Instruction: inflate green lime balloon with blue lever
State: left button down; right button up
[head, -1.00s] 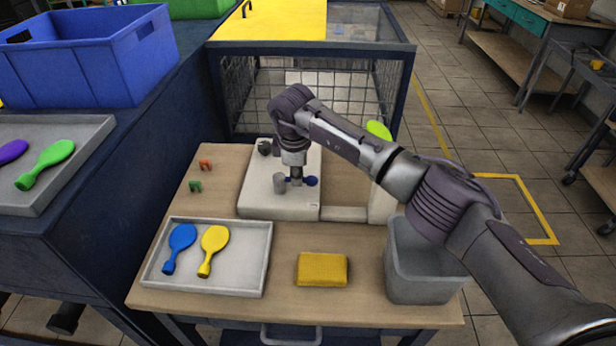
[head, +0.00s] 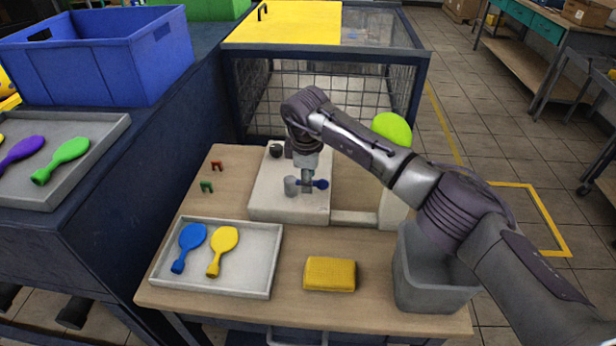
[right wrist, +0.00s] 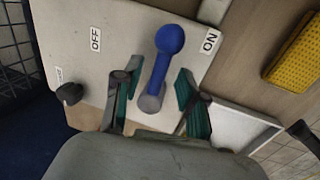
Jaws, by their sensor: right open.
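The lime green balloon (head: 391,129) shows as a rounded shape above the white post of the machine (head: 290,205), behind my right arm, which hides its lower part. The blue lever (head: 321,184) is on top of the machine. In the right wrist view the blue lever (right wrist: 166,60) runs from a grey pivot to a round knob, which lies between the OFF and ON labels, nearer ON. My right gripper (head: 307,190) is open over the machine. In the right wrist view its green-padded fingers (right wrist: 160,98) straddle the lever, apart from it. My left gripper is out of view.
A grey tray (head: 213,285) holds a blue and a yellow balloon. A yellow sponge (head: 330,274) and a grey bin (head: 432,290) are on the table's front. A wire cage (head: 330,98) stands behind. Another tray and a blue crate (head: 100,55) are at left.

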notch_tip(320, 180, up, 12)
jog(key=s, duration=0.2)
jog(key=shift+a+f, duration=0.15)
jog(key=shift+f, duration=0.05)
jog(key=shift+s, duration=0.1)
dwell(7.0)
